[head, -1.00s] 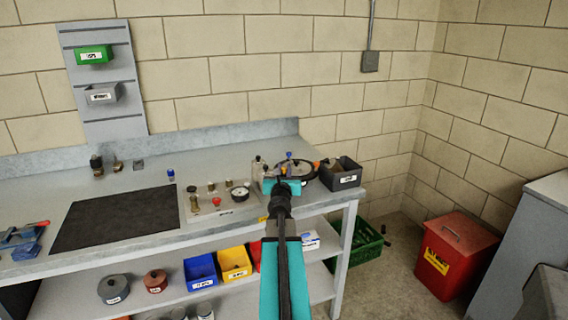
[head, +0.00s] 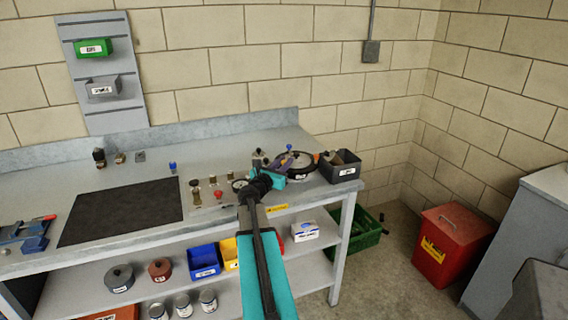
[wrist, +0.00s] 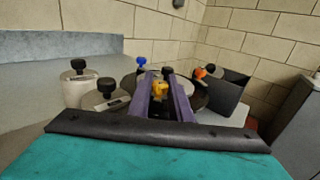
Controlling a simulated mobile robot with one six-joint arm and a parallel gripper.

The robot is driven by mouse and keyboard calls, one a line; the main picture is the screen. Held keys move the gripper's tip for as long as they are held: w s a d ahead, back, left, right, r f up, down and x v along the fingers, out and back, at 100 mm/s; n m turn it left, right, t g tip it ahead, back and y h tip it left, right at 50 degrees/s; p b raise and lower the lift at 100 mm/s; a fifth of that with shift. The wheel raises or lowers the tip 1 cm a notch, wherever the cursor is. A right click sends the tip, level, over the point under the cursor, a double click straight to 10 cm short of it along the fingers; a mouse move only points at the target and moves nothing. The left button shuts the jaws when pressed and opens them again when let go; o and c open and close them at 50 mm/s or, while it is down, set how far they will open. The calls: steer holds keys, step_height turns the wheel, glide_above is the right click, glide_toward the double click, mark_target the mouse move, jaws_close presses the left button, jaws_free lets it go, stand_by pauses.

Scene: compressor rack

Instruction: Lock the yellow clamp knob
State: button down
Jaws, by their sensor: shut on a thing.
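The yellow clamp knob (wrist: 160,89) sits between the two purple fingers of my gripper (wrist: 162,92) in the wrist view. The fingers are shut on it, and their far ends partly cover what lies behind. In the head view my gripper (head: 283,161) reaches low over the right end of the bench, at the left side of a round dark fixture (head: 308,171). I cannot tell how far the knob is turned.
Other knobs stand close by in the wrist view: a blue one (wrist: 141,61), an orange one (wrist: 201,73) and several black ones. A dark open bin (head: 340,171) stands right of the fixture. A gauge (head: 239,185) and small fittings are to the left. A black mat (head: 120,215) lies clear.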

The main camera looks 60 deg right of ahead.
steer(key=shift+r, duration=0.1)
stand_by(0.4)
steer(key=c, duration=1.9)
jaws_free()
steer(key=shift+s+a+b, duration=0.15)
steer(key=shift+a+b, duration=0.25)
steer(key=shift+a, duration=1.9)
steer(key=shift+s+a+b, duration=0.15)
steer(key=shift+a+b, duration=0.3)
steer(key=shift+a, duration=1.9)
steer(key=shift+s+a+b, duration=0.15)
steer(key=shift+a+b, duration=0.25)
steer(key=shift+a, duration=1.9)
